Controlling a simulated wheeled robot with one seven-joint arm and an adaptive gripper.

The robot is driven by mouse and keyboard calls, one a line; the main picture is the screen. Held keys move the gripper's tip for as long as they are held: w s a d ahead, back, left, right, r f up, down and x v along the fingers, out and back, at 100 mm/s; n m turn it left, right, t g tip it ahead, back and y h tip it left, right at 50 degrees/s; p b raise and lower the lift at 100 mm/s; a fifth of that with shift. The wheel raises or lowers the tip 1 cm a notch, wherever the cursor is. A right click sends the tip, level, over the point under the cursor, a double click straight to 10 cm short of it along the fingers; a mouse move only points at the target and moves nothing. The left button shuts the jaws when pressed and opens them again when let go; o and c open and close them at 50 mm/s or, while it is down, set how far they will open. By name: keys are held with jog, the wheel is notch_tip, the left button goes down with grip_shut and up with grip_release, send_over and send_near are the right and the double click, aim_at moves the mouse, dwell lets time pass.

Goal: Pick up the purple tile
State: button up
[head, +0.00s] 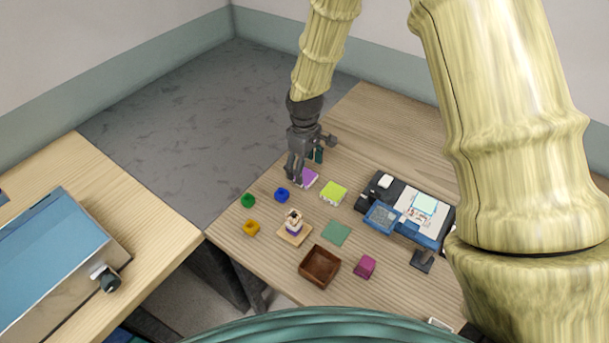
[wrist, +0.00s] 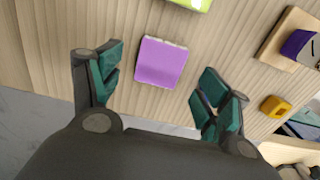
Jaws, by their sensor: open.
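The purple tile (wrist: 161,63) lies flat on the wooden table, close to the table's edge. In the wrist view it shows whole, ahead of and between the two fingers of my gripper (wrist: 158,92). The fingers are wide apart with teal pads, and nothing is between them. In the head view my gripper (head: 298,177) is at the table's far-left edge, and the purple tile (head: 310,178) shows just right of it, partly hidden by the fingers. The height of the fingers above the table is hard to tell.
A lime-green block (head: 333,193) lies right of the tile. Blue (head: 282,195), green (head: 248,201) and yellow (head: 251,228) pieces sit nearer. A wooden stand (head: 294,232), brown box (head: 319,267), green mat (head: 336,233), magenta block (head: 365,267) and dark equipment (head: 408,210) occupy the rest.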

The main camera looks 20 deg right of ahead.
aim_at(304, 175)
jog(key=shift+s+f, duration=0.2)
jog(key=shift+s, duration=0.1)
jog(key=shift+w+f+p, duration=0.2)
jog(key=shift+f+p, duration=0.05)
jog(key=shift+f, duration=0.45)
jog(key=shift+w+f+p, duration=0.2)
jog(key=shift+f, duration=0.5)
jog(key=shift+s+r, duration=0.1)
jog(key=shift+s, duration=0.1)
jog(key=shift+w, duration=0.15)
jog(key=c, duration=1.2)
